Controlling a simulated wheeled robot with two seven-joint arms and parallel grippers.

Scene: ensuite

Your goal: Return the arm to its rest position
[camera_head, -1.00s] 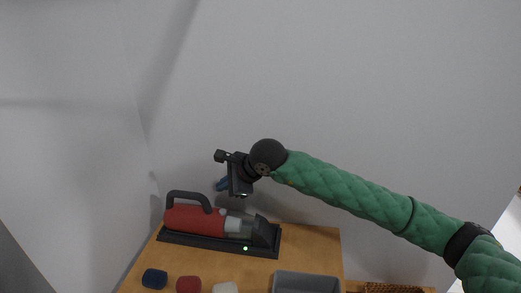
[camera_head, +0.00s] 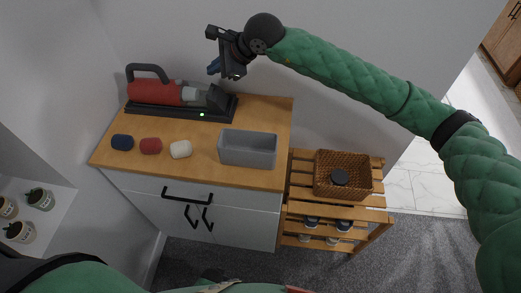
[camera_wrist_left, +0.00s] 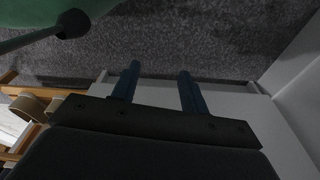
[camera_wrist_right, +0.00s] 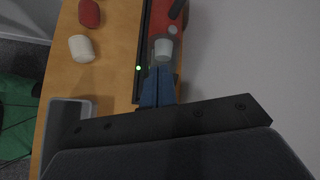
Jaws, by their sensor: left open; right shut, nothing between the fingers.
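My right arm comes in from the right in the head view. Its gripper (camera_head: 213,66) is raised in front of the wall, above the right end of the red handheld vacuum (camera_head: 155,92) on its black dock. In the right wrist view the blue fingers (camera_wrist_right: 158,86) are together with nothing between them, and the vacuum shows beyond them. My left arm (camera_head: 70,279) shows along the bottom edge of the head view. In the left wrist view the left gripper (camera_wrist_left: 157,82) has its blue fingers apart and empty, over grey carpet and near a white surface.
The wooden cabinet top holds a dark blue item (camera_head: 122,142), a red item (camera_head: 151,146), a white item (camera_head: 181,149) and a grey bin (camera_head: 247,149). A slatted rack (camera_head: 300,190) with a wicker basket (camera_head: 342,174) stands right. A white shelf with jars (camera_head: 40,199) is at left.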

